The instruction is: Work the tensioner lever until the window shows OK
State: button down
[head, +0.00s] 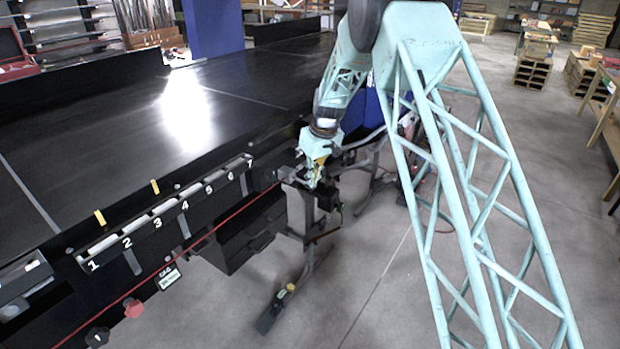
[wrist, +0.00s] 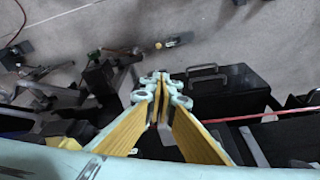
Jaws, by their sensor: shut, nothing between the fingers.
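My gripper (head: 316,180) is shut and empty above a dark bracketed post (head: 300,212) beside the conveyor's near side. Its yellow-padded fingers meet at the tips in the wrist view (wrist: 160,78). A dark bar with a yellow band (head: 290,288) and a black end (head: 268,319) hangs out low over the floor, apart from my gripper. It seems to show in the wrist view too (wrist: 178,41). I cannot tell surely which part is the tensioner lever. A small white and green plate (head: 169,278) is on the conveyor's side; I cannot read an OK on it.
The black conveyor (head: 130,135) fills the left, with a strip numbered 1 to 7 (head: 165,210) on its side. A red cable (head: 215,235) runs along it. A red knob (head: 132,307) and black knob (head: 97,337) stick out. Black cases (wrist: 228,92) show below.

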jog(key=shift+s, duration=0.1)
jog(key=shift+s+d+r+b, duration=0.25)
jog(key=shift+s+d+b, duration=0.15)
jog(key=shift+s+d, duration=0.15)
jog(key=shift+s+d+r+b, duration=0.2)
jog(key=shift+s+d+b, duration=0.2)
jog(key=shift+s, duration=0.15)
jog(key=shift+r, duration=0.15)
jog(key=v, duration=1.1)
jog(key=shift+r, duration=0.35)
jog(key=shift+d, duration=0.1)
